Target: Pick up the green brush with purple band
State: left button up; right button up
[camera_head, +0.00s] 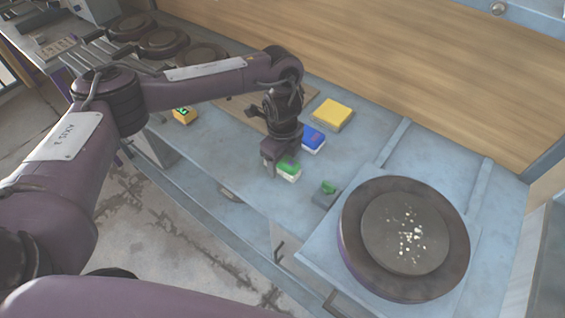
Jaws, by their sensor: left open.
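A small block-shaped brush with a green top and pale underside (289,171) lies on the blue-grey worktop, right below my left gripper. No purple band can be made out on it at this size. My left gripper (274,166) is open, pointing down, with its fingers at the left side of this green brush. The gripper partly hides the brush, and I cannot tell whether they touch. A second green-topped piece on a grey block (327,190) stands to the right, beside the press plate. My right gripper is not in view.
A blue block (313,138) and a yellow block (332,114) lie behind my gripper. A yellow-and-green block (184,116) lies to the left. A large round plate (347,246) with pale crumbs stands at right. A wooden panel (420,70) closes the back.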

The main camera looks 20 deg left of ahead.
pick_arm(q)
jog(key=shift+c, duration=0.3)
jog(key=c, duration=1)
jog(key=shift+c, duration=0.2)
notch_tip(320, 180, up, 20)
jog(key=p, duration=0.1)
jog(key=shift+p, duration=0.4)
